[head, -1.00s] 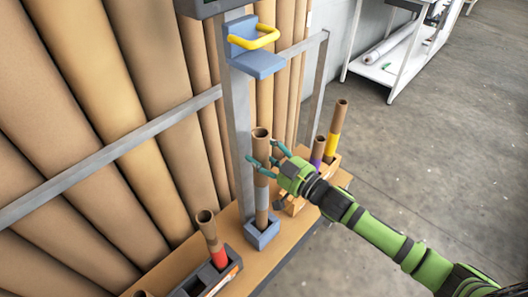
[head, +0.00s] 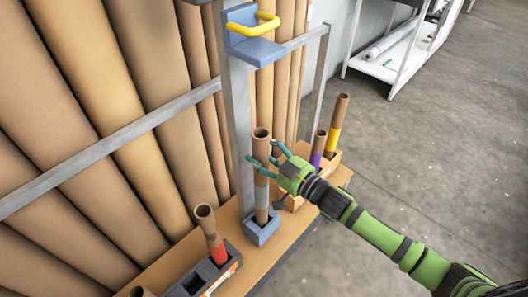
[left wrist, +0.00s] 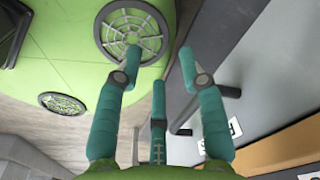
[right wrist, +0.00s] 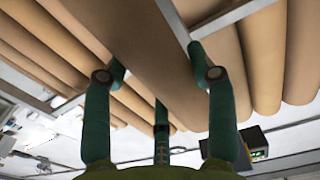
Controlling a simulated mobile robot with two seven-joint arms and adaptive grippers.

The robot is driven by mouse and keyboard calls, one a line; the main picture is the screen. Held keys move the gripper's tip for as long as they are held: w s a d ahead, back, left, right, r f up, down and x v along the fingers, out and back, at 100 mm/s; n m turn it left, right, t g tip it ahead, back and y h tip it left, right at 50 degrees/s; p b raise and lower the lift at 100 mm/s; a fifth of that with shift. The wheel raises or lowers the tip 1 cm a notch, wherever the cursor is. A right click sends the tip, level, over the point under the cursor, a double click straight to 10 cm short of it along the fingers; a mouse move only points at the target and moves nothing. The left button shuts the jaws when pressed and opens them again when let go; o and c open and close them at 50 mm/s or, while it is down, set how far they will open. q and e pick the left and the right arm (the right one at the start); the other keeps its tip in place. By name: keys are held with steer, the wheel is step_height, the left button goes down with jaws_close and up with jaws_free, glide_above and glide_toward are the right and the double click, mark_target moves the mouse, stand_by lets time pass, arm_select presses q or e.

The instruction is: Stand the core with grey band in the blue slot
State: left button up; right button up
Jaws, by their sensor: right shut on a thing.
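The core with grey band (head: 262,197) is a brown cardboard tube standing upright, with its lower end inside the blue slot (head: 262,233) on the bench. The slot's front wall hides that end, so I cannot tell whether it touches the bottom. My right gripper (head: 265,157) is shut on the core's upper part, above the grey band. In the right wrist view its fingers (right wrist: 160,68) are on either side of a brown tube. My left gripper (left wrist: 158,62) is open and empty in the left wrist view.
A core with a red band (head: 216,247) leans in a dark rack at front left. Cores with purple (head: 316,160) and yellow (head: 334,138) bands stand in an orange-brown box behind my right gripper. A grey post with a yellow handle (head: 266,22) rises behind the slot.

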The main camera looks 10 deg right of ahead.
steer(key=shift+f, duration=0.35)
steer(key=o, duration=1.7)
steer(key=v, duration=1.2)
